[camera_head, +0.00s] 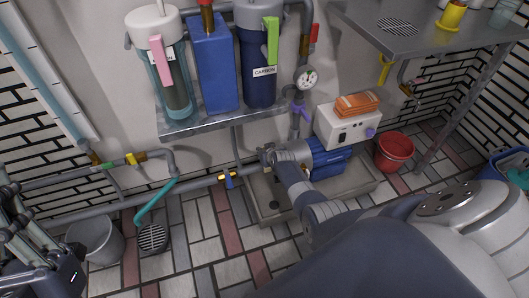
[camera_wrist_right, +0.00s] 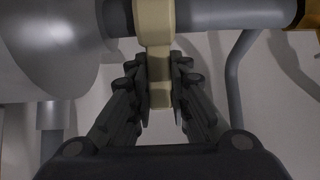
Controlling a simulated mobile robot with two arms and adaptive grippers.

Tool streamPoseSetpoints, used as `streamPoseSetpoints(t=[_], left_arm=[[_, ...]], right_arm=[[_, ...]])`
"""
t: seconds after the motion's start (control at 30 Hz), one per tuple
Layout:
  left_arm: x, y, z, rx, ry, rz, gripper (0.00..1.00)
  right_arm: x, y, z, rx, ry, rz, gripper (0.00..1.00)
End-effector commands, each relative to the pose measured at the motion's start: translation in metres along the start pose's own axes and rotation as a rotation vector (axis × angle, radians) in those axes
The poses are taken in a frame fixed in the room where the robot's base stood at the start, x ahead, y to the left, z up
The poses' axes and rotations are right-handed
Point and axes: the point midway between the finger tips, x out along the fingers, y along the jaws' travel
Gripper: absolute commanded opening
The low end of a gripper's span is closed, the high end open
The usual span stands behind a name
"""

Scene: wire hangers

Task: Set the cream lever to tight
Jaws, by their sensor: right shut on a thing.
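The cream lever (camera_wrist_right: 158,85) shows in the right wrist view. Its collar sits around a grey pipe (camera_wrist_right: 235,14), and its handle extends down from the collar in that picture. My right gripper (camera_wrist_right: 160,98) has its dark fingers on both sides of the handle and is shut on it. In the head view my right arm reaches to the pipework beside the blue pump (camera_head: 328,160), and the cream lever cannot be made out there. My left gripper (camera_head: 22,240) is at the lower left edge, away from the pipes. Its finger opening is unclear.
Filter housings stand on a metal shelf (camera_head: 225,122) above the pipes. Other levers are nearby: blue (camera_head: 229,181), yellow (camera_head: 131,159) and purple (camera_head: 301,110). A grey bucket (camera_head: 96,243) and red bucket (camera_head: 394,151) stand on the floor. A basin (camera_head: 262,210) lies below the pump.

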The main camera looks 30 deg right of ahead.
Motion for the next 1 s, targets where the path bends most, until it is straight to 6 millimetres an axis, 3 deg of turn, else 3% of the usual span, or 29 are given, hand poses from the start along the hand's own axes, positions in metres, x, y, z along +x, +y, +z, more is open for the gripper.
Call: streamPoseSetpoints(t=[0.2,0.23,0.3,0.33,0.77,1.0], left_arm=[[0.000,0.000,0.000,0.000,0.000,0.000,0.00],[0.000,0.000,0.000,0.000,0.000,0.000,0.00],[0.000,0.000,0.000,0.000,0.000,0.000,0.00],[0.000,0.000,0.000,0.000,0.000,0.000,0.00],[0.000,0.000,0.000,0.000,0.003,0.000,0.00],[0.000,0.000,0.000,0.000,0.002,0.000,0.00]], right_arm=[[0.000,0.001,-0.001,0.000,0.002,0.001,0.00],[0.000,0.001,-0.001,0.000,0.002,0.001,0.19],[0.000,0.001,-0.001,0.000,0.002,0.001,0.35],[0.000,0.001,-0.001,0.000,0.002,0.001,0.38],[-0.002,0.000,0.000,-0.001,0.000,0.000,0.38],[-0.018,0.000,0.001,-0.003,0.002,-0.001,0.38]])
